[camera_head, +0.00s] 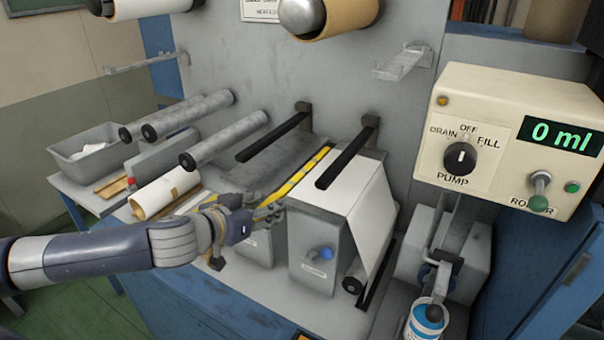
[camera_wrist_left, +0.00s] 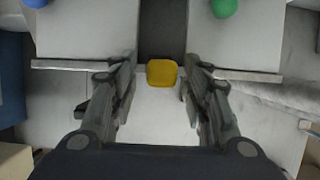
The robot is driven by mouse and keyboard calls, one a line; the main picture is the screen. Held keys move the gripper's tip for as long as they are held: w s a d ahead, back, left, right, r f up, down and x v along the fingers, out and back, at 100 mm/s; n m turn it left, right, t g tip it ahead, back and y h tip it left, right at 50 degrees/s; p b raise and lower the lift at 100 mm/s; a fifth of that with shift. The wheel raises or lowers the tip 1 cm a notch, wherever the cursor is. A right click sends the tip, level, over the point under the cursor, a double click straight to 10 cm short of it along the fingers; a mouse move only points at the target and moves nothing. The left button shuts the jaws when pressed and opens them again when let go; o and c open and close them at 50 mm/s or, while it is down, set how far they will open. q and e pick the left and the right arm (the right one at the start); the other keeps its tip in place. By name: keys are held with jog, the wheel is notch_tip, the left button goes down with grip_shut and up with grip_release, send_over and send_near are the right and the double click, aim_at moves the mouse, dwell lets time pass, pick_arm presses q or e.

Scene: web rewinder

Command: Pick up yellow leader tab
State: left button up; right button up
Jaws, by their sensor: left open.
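The yellow leader tab (camera_wrist_left: 162,73) is a small rounded yellow piece in the left wrist view. It appears between the two fingertips of my left gripper (camera_wrist_left: 158,62), with a gap visible on each side. The left gripper (camera_head: 276,207) is open and empty. In the head view it reaches in from the left, beside the grey block with the blue knob. A yellow strip (camera_head: 300,178) runs away behind the fingers there; I cannot tell whether the tab is part of it. My right gripper is not in view.
A grey block with a blue knob (camera_head: 326,253) and a white web sheet (camera_head: 372,215) stand right of the gripper. Black bars (camera_head: 345,160) project above. A cardboard-cored roll (camera_head: 165,192) lies left. A pump control box (camera_head: 510,140) is at the right.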

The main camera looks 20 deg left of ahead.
pick_arm(q)
grip_shut()
